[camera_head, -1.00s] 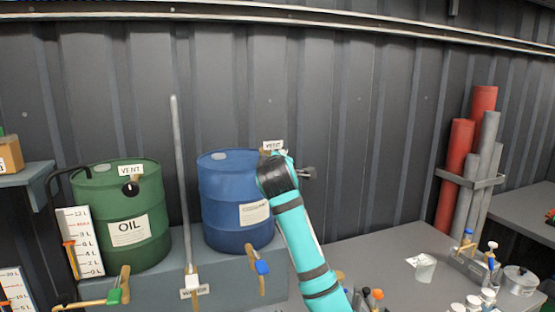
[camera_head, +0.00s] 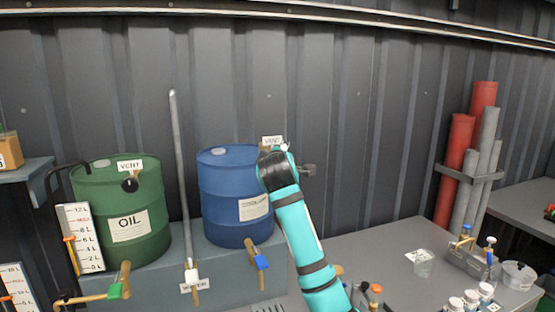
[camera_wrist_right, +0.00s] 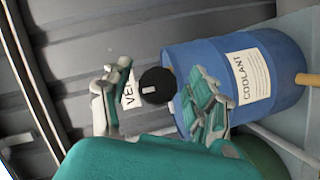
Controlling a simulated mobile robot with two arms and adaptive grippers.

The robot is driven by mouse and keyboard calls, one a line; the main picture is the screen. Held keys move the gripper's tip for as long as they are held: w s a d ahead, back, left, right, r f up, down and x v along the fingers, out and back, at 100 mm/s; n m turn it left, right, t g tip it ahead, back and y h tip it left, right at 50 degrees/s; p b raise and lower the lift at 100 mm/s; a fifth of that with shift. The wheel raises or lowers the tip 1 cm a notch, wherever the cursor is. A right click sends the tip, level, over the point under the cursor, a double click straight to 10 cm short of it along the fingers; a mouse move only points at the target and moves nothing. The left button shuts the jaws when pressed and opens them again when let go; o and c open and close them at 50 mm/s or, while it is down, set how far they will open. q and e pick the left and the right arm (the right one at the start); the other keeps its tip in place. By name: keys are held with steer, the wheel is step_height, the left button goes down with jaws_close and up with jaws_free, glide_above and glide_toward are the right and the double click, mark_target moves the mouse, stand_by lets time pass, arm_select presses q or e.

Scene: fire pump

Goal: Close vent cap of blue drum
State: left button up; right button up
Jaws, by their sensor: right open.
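The blue drum (camera_head: 222,200) stands on a grey ledge beside the green one. It fills the right of the wrist view (camera_wrist_right: 270,45), with a COOLANT label. A white VENT sign (camera_head: 272,140) shows above its right edge, half covered by my right arm. In the wrist view, the round black vent cap (camera_wrist_right: 155,85) lies between the spread fingers of my right gripper (camera_wrist_right: 160,72), in front of the VENT sign (camera_wrist_right: 129,92). The gripper is open, and I see no clear contact with the cap. In the head view my arm hides the cap. My left gripper is out of view.
A grey upright pipe (camera_head: 180,170) rises between the drums. A blue-handled tap (camera_head: 262,262) is below the blue drum. The metal wall is close behind. The bench (camera_head: 375,250) holds small items.

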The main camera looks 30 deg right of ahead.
steer(key=shift+s+a, duration=0.1)
steer(key=shift+s, duration=0.05)
steer(key=v, duration=1.1)
steer(key=shift+s, duration=0.3)
steer(key=shift+a, duration=0.15)
